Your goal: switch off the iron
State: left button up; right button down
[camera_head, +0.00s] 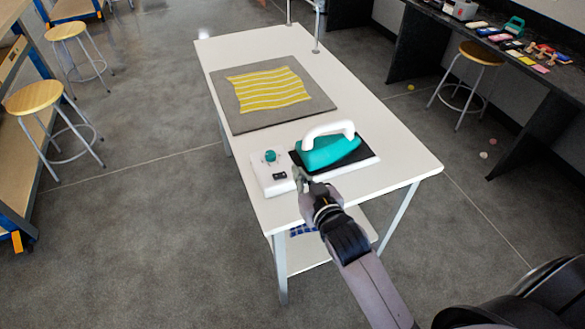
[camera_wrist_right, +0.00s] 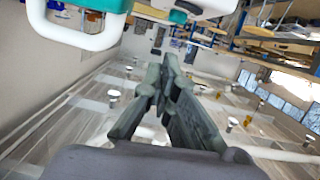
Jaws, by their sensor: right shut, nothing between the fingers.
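The iron (camera_head: 329,152) is teal with a white handle and rests on a dark plate on the white table. Its white handle also shows at the top left of the right wrist view (camera_wrist_right: 75,38). A white control box (camera_head: 269,174) with a teal knob (camera_head: 270,156) and a small black switch (camera_head: 279,176) stands just left of the iron. My right gripper (camera_head: 300,176) is shut and empty, with its fingertips at the right side of the control box, close to the switch. I cannot tell whether they touch. The left gripper is not in view.
The white table (camera_head: 394,150) has free room at its right end. A grey mat (camera_head: 254,123) with a yellow striped cloth (camera_head: 268,88) lies beyond the control box. Stools (camera_head: 478,54) stand on both sides, and a dark bench (camera_head: 425,35) holds small items at the right.

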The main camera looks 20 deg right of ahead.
jog(key=v, duration=0.2)
jog(key=shift+s+r, duration=0.15)
jog(key=shift+s, duration=0.2)
jog(key=s+d+f+n+g, duration=0.1)
jog(key=s+f+g, duration=0.5)
jog(key=s, duration=0.5)
jog(key=s+f+g, duration=0.5)
jog(key=s+g, duration=0.1)
jog(key=s, duration=0.6)
notch_tip(320, 180, down, 25)
jog(key=s+d+f+g+b, duration=0.1)
jog(key=s+d+f+g, duration=0.1)
jog(key=s+f, duration=1.5)
jog(key=shift+s+d+f+n+h, duration=0.35)
jog(key=shift+d+f, duration=0.2)
jog(key=shift+f, duration=0.35)
